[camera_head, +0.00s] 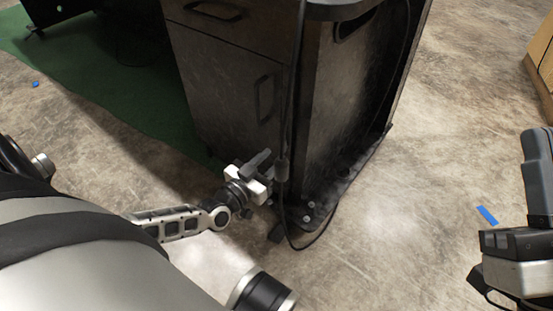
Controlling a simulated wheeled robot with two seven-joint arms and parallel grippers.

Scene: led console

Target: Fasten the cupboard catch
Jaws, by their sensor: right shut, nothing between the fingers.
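A dark, worn cupboard (235,90) stands at the top centre, with a drawer above a door. The door (232,100) looks closed and has a dark loop handle (264,98). I cannot make out a catch on it. My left gripper (261,163) is in front of the door's lower right corner, close to a hanging cable. The fingers are small and dark, and whether they are open or shut, or touch anything, is unclear. My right gripper (538,175) is at the right edge, partly cut off, shut and empty, far from the cupboard.
A black cable (288,130) hangs down the cupboard's front corner and loops onto the concrete floor. A green mat (110,120) lies left of the cupboard. A wooden box (542,62) stands at the top right. The floor right of the cupboard is mostly clear, with blue tape (487,215).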

